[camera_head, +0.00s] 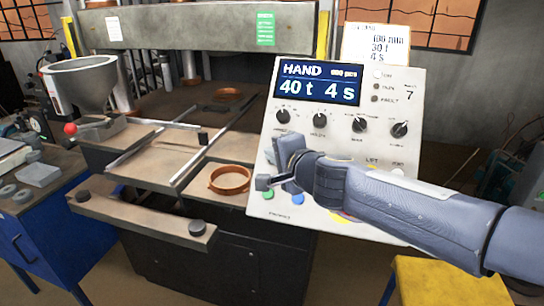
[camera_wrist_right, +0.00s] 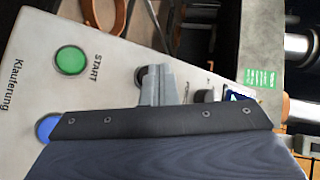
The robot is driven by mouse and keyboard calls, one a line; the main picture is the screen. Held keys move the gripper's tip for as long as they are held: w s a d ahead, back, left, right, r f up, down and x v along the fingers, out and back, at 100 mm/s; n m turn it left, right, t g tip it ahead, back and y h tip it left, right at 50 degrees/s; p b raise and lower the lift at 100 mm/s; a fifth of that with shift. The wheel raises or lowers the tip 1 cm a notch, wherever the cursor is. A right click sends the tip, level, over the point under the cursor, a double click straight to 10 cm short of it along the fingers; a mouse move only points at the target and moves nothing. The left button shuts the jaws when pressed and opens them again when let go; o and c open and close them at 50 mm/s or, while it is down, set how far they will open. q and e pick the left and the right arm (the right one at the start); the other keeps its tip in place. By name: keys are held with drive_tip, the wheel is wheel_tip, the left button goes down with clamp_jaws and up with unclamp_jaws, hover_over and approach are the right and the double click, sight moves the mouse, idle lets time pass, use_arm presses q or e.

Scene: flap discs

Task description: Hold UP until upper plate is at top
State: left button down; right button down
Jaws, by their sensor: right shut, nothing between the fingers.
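The pale control panel (camera_head: 300,150) stands tilted in the middle of the head view. Its display (camera_head: 320,85) reads HAND, 40 t, 4 s. My right gripper (camera_head: 264,183) is shut and empty at the panel's lower left. In the right wrist view its fingertips (camera_wrist_right: 154,72) overlap a dark round button (camera_wrist_right: 140,78); whether they press it I cannot tell. A green START button (camera_wrist_right: 70,60) and a blue button (camera_wrist_right: 48,128) lie beside it. A wide grey beam (camera_head: 200,25) of the press, apparently the upper plate, spans the top. My left gripper is not in view.
The press table (camera_head: 165,140) has metal rails and a copper-coloured ring (camera_head: 230,179) near the panel. A grey funnel (camera_head: 80,82) and red knob (camera_head: 70,129) are at left. A blue cabinet (camera_head: 45,230) stands front left, a yellow stool (camera_head: 450,283) front right.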

drive_tip(key=shift+w+d+f, duration=0.15)
drive_tip(key=shift+w+f, duration=0.25)
drive_tip(key=shift+w, duration=0.05)
idle(2.0)
drive_tip(key=shift+s+r, duration=0.1)
idle(2.5)
drive_tip(key=shift+s+a+r+p, duration=0.2)
drive_tip(key=shift+s+r+p, duration=0.1)
drive_tip(key=shift+s+r, duration=0.25)
drive_tip(key=shift+s+a+r+p, duration=0.2)
drive_tip(key=shift+s+r+p, duration=0.15)
drive_tip(key=shift+r+p, duration=0.1)
drive_tip(key=s+r+p, duration=0.2)
drive_tip(key=s, duration=0.1)
drive_tip(key=shift+a+r, duration=0.1)
drive_tip(key=shift+a, duration=0.3)
